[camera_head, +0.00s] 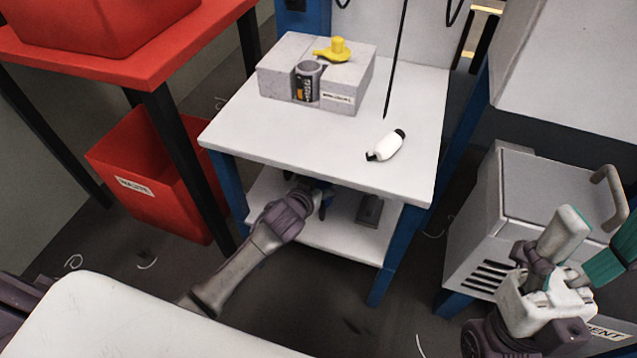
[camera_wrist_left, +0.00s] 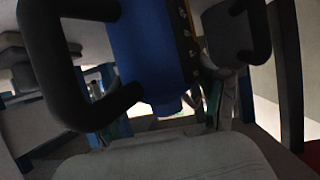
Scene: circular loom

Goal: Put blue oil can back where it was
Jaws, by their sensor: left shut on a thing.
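The blue oil can (camera_wrist_left: 150,50) fills the upper middle of the left wrist view, between the two dark fingers of my left gripper (camera_wrist_left: 165,60). My left gripper is shut on the can; the can's top lies outside the wrist view. In the head view my left gripper (camera_head: 318,196) reaches under the white tabletop, just above the lower shelf. There the tabletop edge and my wrist hide most of the can. Whether the can touches the shelf I cannot tell.
The white table (camera_head: 260,135) carries a grey block holder (camera_head: 275,80) with a dark can and a yellow piece (camera_head: 335,50). A white bottle (camera_head: 388,146) lies on it. The lower shelf (camera_head: 340,235) holds a small dark object (camera_head: 369,211). A red bin (camera_head: 150,180) stands left.

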